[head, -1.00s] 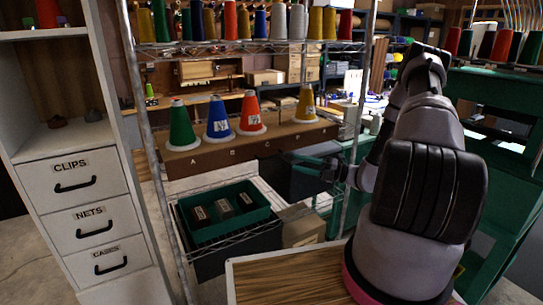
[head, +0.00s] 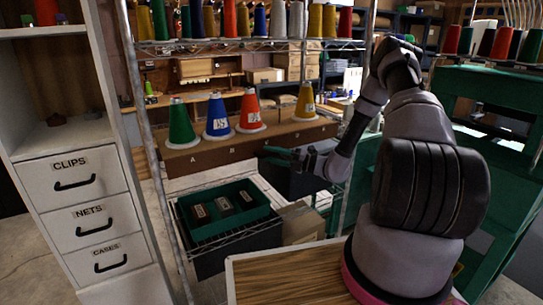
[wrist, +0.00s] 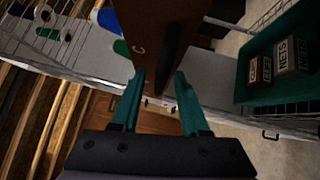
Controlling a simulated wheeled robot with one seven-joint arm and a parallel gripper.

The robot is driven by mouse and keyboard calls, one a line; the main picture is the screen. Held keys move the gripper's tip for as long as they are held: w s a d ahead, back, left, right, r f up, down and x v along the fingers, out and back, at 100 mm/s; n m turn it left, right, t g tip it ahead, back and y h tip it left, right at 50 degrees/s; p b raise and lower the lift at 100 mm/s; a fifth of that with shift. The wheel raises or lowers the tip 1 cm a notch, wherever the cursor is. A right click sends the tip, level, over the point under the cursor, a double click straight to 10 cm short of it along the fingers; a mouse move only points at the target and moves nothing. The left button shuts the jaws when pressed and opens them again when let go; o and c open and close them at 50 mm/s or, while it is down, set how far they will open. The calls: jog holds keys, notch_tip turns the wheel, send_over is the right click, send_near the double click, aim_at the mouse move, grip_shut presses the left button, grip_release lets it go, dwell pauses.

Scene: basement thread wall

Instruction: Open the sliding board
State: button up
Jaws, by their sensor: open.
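The brown board (head: 228,148) is a long wooden piece across the wire rack, with letters A and B readable on its front face. Green, blue, red and yellow thread cones stand along it. In the wrist view the board (wrist: 165,22) shows a letter C and a dark upright strip. My gripper (head: 265,154) has teal fingers and is at the board's front, right of the B. In the wrist view my gripper (wrist: 160,78) is open, with the board's near end between or just beyond the fingertips. I cannot tell whether they touch. My gripper hides part of the lettering.
A green bin (head: 222,209) with several labelled dark blocks sits on the lower wire shelf, beside a cardboard box (head: 300,222). A white drawer cabinet (head: 84,210) stands left. A wooden tabletop (head: 285,275) is in front. A green machine (head: 490,120) stands right.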

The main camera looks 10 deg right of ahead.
jog(key=shift+c, duration=0.3)
grip_shut()
dwell(1.1)
